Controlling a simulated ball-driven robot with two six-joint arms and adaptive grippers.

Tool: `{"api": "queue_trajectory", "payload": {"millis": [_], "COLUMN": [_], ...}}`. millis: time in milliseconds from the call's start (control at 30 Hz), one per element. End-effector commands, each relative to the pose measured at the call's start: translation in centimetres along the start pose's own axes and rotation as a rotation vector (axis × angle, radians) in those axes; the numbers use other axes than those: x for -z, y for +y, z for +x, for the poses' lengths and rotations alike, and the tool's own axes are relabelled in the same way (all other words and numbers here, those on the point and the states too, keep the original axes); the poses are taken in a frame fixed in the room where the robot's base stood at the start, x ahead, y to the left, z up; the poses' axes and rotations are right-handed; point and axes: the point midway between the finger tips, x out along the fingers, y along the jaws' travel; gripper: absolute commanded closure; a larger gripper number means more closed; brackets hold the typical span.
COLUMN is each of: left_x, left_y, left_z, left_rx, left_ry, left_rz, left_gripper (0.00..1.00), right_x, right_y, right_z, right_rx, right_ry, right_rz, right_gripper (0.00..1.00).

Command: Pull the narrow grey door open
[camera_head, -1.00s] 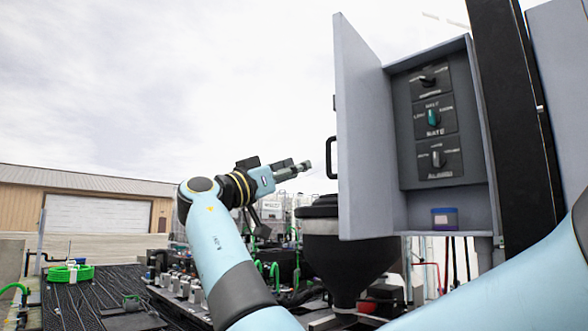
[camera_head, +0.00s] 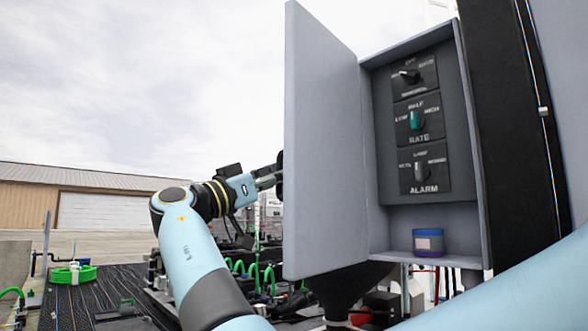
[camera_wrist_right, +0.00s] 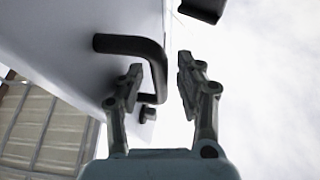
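The narrow grey door (camera_head: 325,140) stands swung out at a wide angle from the grey control box (camera_head: 468,150), whose inside shows. My right gripper (camera_head: 281,176) is at the door's outer left edge in the head view, its tips partly hidden there. In the right wrist view my right gripper (camera_wrist_right: 160,70) is open. The black handle (camera_wrist_right: 157,65) on the door (camera_wrist_right: 75,45) appears between its fingers, with the left finger inside the handle's loop in the picture. No grip shows, and depth is hard to tell. My left gripper is in neither current view.
Inside the box are a panel with several knobs (camera_head: 415,118) and a blue jar (camera_head: 428,243) on the bottom ledge. A black post (camera_head: 505,120) stands right of the box. A dark hopper (camera_head: 345,285) is below the door. Green hoses (camera_head: 255,275) lie lower left.

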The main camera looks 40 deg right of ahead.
Motion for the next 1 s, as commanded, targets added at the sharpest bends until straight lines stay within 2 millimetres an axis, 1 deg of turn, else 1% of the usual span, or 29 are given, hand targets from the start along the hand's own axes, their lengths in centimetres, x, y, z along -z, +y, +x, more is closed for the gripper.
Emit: {"api": "queue_trajectory", "payload": {"millis": [100, 267, 367, 500, 567, 1000], "left_x": [-0.59, -0.83, -0.81, -0.79, -0.77, -0.52], "left_y": [-0.22, -0.43, -0.51, -0.5, -0.5, -0.28], "left_z": [-0.1, -0.07, -0.07, -0.07, -0.07, -0.05], "left_rx": [0.002, 0.005, 0.006, 0.006, 0.006, 0.003], "left_ry": [-0.009, -0.013, -0.013, -0.012, -0.012, -0.008], "left_rz": [0.001, 0.003, 0.003, 0.003, 0.003, 0.002], "left_gripper": [0.35, 0.35, 0.35, 0.35, 0.35, 0.35], "right_x": [0.04, 0.01, 0.01, 0.02, 0.02, 0.04], "right_y": [-0.02, -0.02, -0.01, -0.01, -0.01, 0.0], "right_z": [-0.09, -0.09, -0.08, -0.06, -0.06, -0.05], "right_rx": [0.0, 0.0, 0.0, 0.0, 0.0, -0.001], "right_ry": [-0.001, 0.0, 0.0, 0.0, 0.0, 0.0], "right_rz": [0.0, 0.0, 0.0, 0.0, 0.0, 0.001], "right_gripper": [0.64, 0.64, 0.74, 0.93, 1.0, 1.0]}}
